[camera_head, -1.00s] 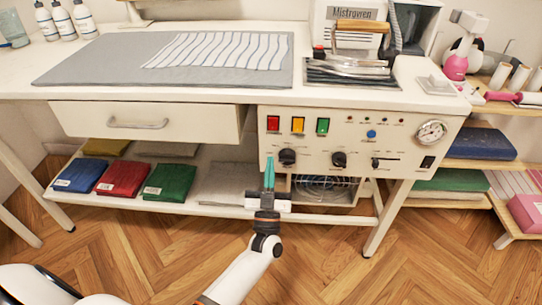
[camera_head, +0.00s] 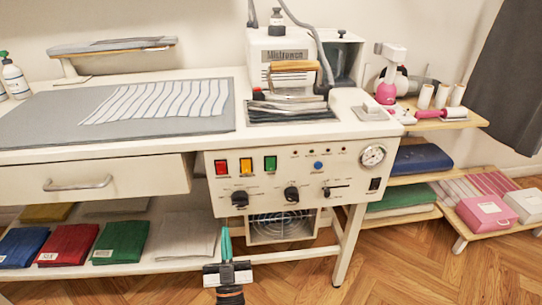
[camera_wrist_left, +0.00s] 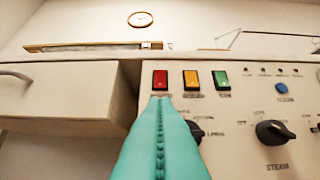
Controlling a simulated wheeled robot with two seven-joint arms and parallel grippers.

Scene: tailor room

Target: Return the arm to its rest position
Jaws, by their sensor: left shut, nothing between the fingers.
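My left gripper (camera_head: 226,243) is in front of the ironing table's control panel (camera_head: 330,165), low and near its left side. Its teal fingers are shut with nothing between them. In the left wrist view the shut fingers (camera_wrist_left: 160,130) point up at the panel, just below the red button (camera_wrist_left: 160,79). The yellow button (camera_wrist_left: 191,79) and green button (camera_wrist_left: 221,79) sit to the right of it. In the head view the gripper overlaps the space below the panel's left dial (camera_head: 240,199). My right gripper is not in view.
A drawer (camera_head: 95,184) stands out left of the panel. Folded cloths, blue, red and green (camera_head: 120,242), lie on the lower shelf. A steam iron (camera_head: 290,95) rests on the tabletop. A side shelf (camera_head: 440,124) stands at the right. The wooden floor (camera_head: 430,265) at front right looks clear.

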